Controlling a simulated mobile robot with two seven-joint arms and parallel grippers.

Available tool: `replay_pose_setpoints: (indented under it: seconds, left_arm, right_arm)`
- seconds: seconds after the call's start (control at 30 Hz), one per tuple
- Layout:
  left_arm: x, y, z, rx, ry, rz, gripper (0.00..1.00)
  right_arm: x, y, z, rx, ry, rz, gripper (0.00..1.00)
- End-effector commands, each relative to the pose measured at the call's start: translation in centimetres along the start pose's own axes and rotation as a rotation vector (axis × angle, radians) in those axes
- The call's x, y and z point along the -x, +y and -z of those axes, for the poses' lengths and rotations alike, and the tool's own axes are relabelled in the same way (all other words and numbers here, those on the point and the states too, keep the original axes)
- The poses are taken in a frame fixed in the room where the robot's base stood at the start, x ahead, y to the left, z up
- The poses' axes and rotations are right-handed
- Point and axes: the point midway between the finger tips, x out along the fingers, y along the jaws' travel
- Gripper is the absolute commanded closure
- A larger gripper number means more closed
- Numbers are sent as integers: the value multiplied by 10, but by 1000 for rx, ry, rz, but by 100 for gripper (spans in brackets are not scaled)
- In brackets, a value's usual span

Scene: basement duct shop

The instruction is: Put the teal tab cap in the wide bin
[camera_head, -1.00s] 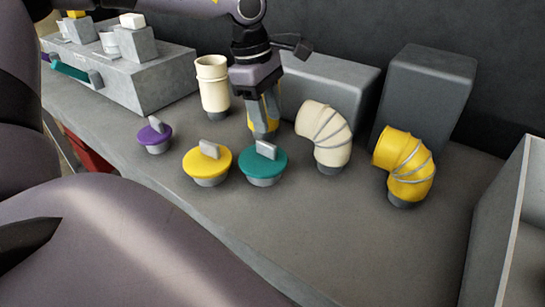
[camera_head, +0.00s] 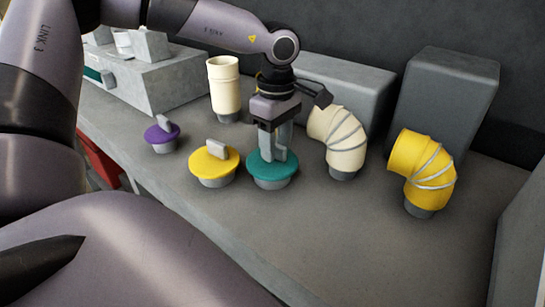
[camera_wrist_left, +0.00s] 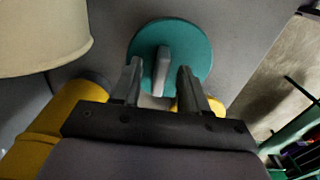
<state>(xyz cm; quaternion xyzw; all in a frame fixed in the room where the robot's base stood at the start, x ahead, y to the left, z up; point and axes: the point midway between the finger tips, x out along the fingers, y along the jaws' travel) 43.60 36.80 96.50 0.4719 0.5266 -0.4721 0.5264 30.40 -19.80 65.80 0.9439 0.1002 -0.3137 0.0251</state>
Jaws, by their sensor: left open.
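The teal tab cap (camera_head: 258,171) sits on the bench on its grey base, with an upright grey tab on top. My left gripper (camera_head: 274,154) points down over it, open, fingers at the tab. In the left wrist view the grey tab (camera_wrist_left: 162,66) of the teal cap (camera_wrist_left: 198,48) stands between the two open fingers (camera_wrist_left: 160,82); I cannot tell whether they touch it. A grey-walled bin (camera_head: 522,235) is cut off at the right edge; its inside is hidden. My right gripper is not in view.
A yellow cap (camera_head: 205,168) stands close left of the teal one, a purple cap (camera_head: 157,137) farther left. Cream (camera_head: 340,140) and yellow (camera_head: 420,170) elbows stand to the right, a cream pipe (camera_head: 224,88) behind. The front right bench (camera_head: 340,235) is clear.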

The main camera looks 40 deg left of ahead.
Motion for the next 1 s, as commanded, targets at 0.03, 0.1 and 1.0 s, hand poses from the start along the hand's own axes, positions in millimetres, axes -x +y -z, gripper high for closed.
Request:
replay_pose_setpoints:
  seconds: [0.03, 0.1, 1.0]
  left_arm:
    - [1, 0, 0, 0, 0, -1, 56]
    - [1, 0, 0, 0, 0, -1, 60]
    - [51, 1, 0, 1, 0, -7, 100]
  right_arm:
    - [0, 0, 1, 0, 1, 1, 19]
    - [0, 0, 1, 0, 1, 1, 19]
    - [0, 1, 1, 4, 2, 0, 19]
